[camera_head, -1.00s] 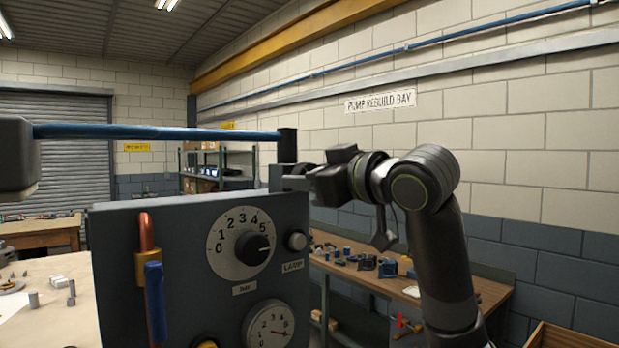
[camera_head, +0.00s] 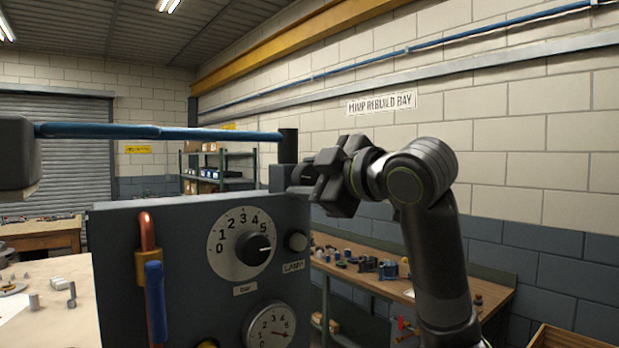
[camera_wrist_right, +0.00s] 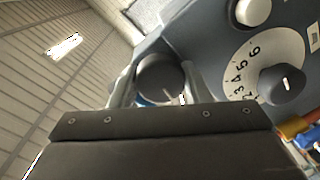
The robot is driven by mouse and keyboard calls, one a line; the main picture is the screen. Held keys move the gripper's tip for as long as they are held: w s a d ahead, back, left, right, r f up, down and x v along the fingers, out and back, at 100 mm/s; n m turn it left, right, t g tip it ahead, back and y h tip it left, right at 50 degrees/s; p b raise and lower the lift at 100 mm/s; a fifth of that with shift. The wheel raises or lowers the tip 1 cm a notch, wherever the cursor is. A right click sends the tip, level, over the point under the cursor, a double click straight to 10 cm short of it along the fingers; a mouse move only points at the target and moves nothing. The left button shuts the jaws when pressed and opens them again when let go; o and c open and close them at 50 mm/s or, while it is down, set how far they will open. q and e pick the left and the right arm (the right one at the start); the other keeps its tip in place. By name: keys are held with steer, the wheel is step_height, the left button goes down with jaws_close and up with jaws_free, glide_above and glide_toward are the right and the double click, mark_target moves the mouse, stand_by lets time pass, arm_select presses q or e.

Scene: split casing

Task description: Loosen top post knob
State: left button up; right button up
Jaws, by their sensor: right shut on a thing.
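My right gripper (camera_head: 308,184) is at the upper right corner of the grey panel, beside the dark post (camera_head: 288,146). In the right wrist view, its two fingers stand on either side of a round dark knob (camera_wrist_right: 160,76), and the gripper (camera_wrist_right: 158,88) is shut on it. The knob looks like the top post knob; in the head view the gripper hides it. A blue bar (camera_head: 160,132) runs from the post to a dark block (camera_head: 16,153) at the left edge. My left gripper is not in view.
The grey panel (camera_head: 190,225) carries a dial with a black pointer knob (camera_head: 258,249), a lamp button (camera_head: 297,241), a gauge (camera_head: 270,328) and a padlock-like red and blue part (camera_head: 154,300). A workbench (camera_head: 380,285) with small parts stands behind at the right.

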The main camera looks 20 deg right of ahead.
steer(key=shift+f, duration=0.1)
stand_by(0.3)
steer(key=o, duration=1)
steer(key=shift+c, duration=0.2)
steer(key=shift+s+d+b, duration=0.25)
steer(key=shift+s+b, duration=0.25)
steer(key=shift+s, duration=0.1)
steer(key=b+v, duration=0.7)
steer(key=v, duration=0.9)
steer(key=shift+r+b, duration=0.2)
steer(key=shift+b, duration=0.1)
